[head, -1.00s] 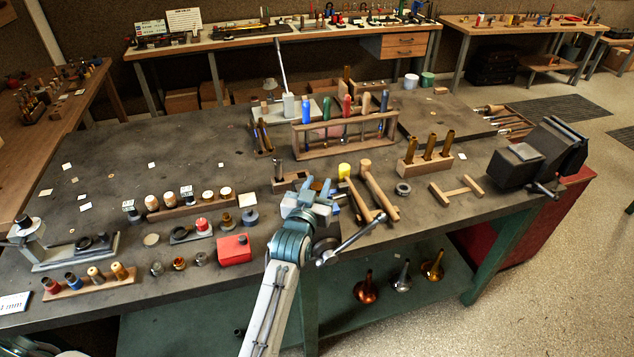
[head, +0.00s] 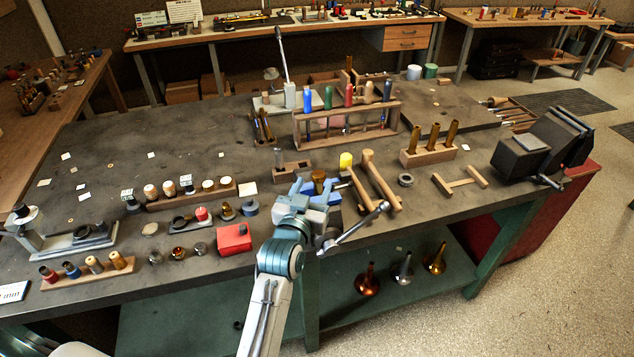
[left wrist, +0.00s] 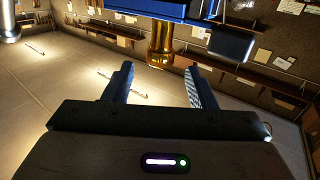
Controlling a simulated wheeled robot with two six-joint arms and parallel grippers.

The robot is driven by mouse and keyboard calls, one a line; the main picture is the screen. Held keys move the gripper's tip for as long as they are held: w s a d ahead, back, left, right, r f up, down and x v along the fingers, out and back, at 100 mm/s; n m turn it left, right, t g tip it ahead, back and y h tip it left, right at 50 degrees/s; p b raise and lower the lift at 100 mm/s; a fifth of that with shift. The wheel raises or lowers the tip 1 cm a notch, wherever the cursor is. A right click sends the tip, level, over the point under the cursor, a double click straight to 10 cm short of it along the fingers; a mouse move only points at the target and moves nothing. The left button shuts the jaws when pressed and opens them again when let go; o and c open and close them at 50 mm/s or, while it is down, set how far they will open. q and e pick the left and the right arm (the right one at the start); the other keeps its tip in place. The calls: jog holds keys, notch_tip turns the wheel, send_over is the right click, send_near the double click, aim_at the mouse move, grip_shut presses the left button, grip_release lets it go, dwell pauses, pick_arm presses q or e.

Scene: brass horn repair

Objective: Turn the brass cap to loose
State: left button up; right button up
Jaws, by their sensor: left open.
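A brass cylindrical piece, which looks like the brass cap (head: 320,173), shows just beyond my left gripper (head: 307,189) in the head view. It stands by blue jaws at the bench's front edge. In the left wrist view the brass piece (left wrist: 160,45) shows upright against a blue block (left wrist: 160,9). My left gripper's fingers (left wrist: 160,86) are open with a clear gap. The brass piece lies ahead of that gap, and nothing is held between the fingers. The gripper hides part of the blue jaws in the head view. My right gripper is not in view.
A silver bar handle (head: 358,226) sticks out right of my left gripper. Wooden-handled mallets (head: 380,182) lie close on the right. A red box (head: 234,238) stands to the left. A tool rack (head: 346,122) stands behind. The bench's left rear is mostly clear.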

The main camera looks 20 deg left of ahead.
pick_arm(q)
jog(key=s+b, duration=0.1)
jog(key=s, duration=0.4)
jog(key=shift+s, duration=0.2)
jog(key=s+a+f+m+g, duration=0.1)
jog(key=s+a+f+g, duration=0.2)
jog(key=s+f+g, duration=0.55)
jog(key=s+a+f+g, duration=0.3)
jog(key=s+f, duration=0.2)
jog(key=s, duration=0.5)
jog(key=s+a+f+g, duration=0.2)
jog(key=s+f+g, duration=0.15)
jog(key=s, duration=0.75)
jog(key=s+a+f+b+x, duration=0.1)
jog(key=s+b+x, duration=0.15)
jog(key=x, duration=1.35)
jog(key=s+a+f+b+x, duration=0.1)
jog(key=s+x, duration=0.3)
jog(key=x, duration=1.1)
jog(key=s+f+g+b, duration=0.1)
jog(key=s+f, duration=0.8)
jog(key=f, duration=0.3)
jog(key=s+f+b, duration=0.1)
jog(key=s+f, duration=0.9)
jog(key=f, duration=0.2)
jog(key=shift+a+g+b, duration=0.3)
jog(key=shift+a+g, duration=0.1)
jog(key=shift+a, duration=0.05)
